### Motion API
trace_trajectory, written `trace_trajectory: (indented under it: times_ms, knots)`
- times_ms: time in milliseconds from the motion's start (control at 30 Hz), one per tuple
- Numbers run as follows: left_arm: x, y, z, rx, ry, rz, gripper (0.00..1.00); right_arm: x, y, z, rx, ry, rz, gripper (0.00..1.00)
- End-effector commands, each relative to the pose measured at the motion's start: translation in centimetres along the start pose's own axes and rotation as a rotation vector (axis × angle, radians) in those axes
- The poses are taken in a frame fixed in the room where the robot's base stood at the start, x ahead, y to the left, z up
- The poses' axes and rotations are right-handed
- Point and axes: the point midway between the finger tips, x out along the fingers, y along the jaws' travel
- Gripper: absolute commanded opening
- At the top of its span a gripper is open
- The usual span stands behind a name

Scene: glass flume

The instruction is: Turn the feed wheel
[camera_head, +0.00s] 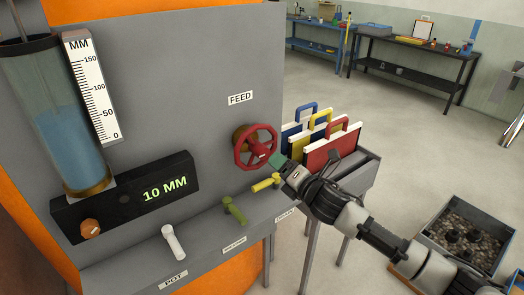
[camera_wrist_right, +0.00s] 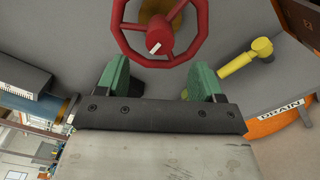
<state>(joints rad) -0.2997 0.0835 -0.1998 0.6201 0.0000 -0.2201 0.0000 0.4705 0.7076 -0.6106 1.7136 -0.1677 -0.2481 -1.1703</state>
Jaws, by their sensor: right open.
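The red feed wheel (camera_head: 256,147) is mounted on the grey panel under the FEED label (camera_head: 240,98). My right gripper (camera_head: 278,161) is just right of and below the wheel in the head view. In the right wrist view the open green fingers (camera_wrist_right: 158,78) point toward the wheel (camera_wrist_right: 160,45), with its near rim just ahead of them and nothing between them. I cannot tell whether they touch it. The display (camera_head: 165,188) reads 10 MM. The glass tube (camera_head: 60,125) holds blue water beside the MM scale (camera_head: 92,85). My left gripper is not in view.
A yellow handle (camera_head: 266,184) lies close below my right gripper. A green handle (camera_head: 235,210) and a white handle (camera_head: 173,242) stand on the ledge. A rack with coloured boards (camera_head: 330,145) stands right of the panel. A gravel bin (camera_head: 463,236) is at lower right.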

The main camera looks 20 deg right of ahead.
Motion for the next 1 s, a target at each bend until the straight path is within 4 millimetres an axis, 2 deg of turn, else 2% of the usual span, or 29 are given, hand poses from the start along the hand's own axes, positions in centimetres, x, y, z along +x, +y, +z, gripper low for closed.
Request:
trace_trajectory:
  times_ms: [200,400,600,867,900,1000]
  knots:
    - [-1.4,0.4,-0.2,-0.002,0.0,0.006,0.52,4.2,0.3,0.1,0.005,-0.001,0.0,0.67]
    - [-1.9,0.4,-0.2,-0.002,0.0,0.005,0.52,6.7,0.1,0.1,0.005,-0.001,0.0,0.67]
    - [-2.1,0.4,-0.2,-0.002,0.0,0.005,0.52,7.8,0.0,0.0,0.004,0.0,-0.001,0.67]
    - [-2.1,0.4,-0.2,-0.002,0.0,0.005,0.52,7.8,-0.1,-0.1,0.004,0.001,-0.001,0.67]
    - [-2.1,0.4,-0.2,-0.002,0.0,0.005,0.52,7.8,-0.1,-0.1,0.004,0.0,-0.001,0.66]
    - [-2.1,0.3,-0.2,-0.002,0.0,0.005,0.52,7.8,0.0,0.0,0.004,0.0,-0.001,0.5]
